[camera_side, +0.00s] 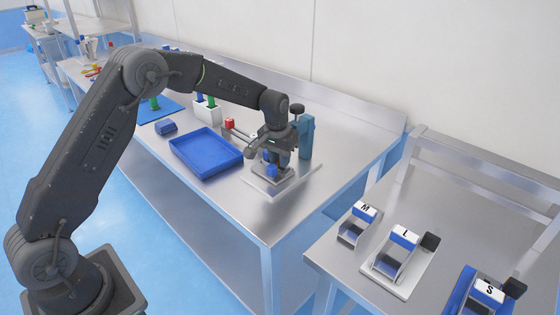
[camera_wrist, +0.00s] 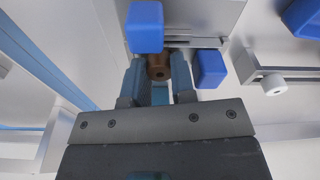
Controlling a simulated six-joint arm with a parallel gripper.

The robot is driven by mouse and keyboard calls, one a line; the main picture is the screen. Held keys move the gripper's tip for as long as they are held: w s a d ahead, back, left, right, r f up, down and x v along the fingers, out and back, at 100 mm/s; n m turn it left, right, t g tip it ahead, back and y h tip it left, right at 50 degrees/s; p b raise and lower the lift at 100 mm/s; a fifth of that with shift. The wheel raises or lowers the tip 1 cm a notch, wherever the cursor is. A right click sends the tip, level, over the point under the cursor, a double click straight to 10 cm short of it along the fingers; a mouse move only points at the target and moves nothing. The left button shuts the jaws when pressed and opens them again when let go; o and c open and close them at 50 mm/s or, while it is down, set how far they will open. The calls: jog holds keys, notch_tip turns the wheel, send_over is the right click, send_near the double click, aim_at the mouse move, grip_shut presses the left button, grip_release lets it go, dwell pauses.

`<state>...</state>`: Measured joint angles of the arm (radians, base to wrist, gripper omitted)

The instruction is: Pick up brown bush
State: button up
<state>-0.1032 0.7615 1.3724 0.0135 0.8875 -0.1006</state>
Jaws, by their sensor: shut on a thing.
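The brown bush (camera_wrist: 159,63) is a small brown cylinder between my gripper's fingertips in the wrist view. My gripper (camera_wrist: 158,74) is shut on it, with one finger on each side. Its lower part is partly hidden by the gripper. In the side view my gripper (camera_side: 276,158) is low over the small metal fixture at the right part of the bench, and the bush cannot be made out there.
Two blue blocks, one above (camera_wrist: 145,27) and one to the right (camera_wrist: 209,68), are close to the fingers. A blue-grey upright unit (camera_side: 306,137) stands right of my gripper. A blue tray (camera_side: 184,163) lies to the left. The bench front (camera_side: 250,212) is clear.

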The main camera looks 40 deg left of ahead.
notch_tip(320, 180, up, 4)
jog(key=shift+r, duration=0.2)
jog(key=s+a+r, duration=0.2)
jog(key=a, duration=0.1)
jog(key=s+a+r, duration=0.2)
jog(key=a, duration=0.1)
jog(key=s+a+r, duration=0.2)
jog(key=a, duration=0.2)
jog(key=shift+s+r, duration=0.1)
jog(key=shift+r, duration=0.2)
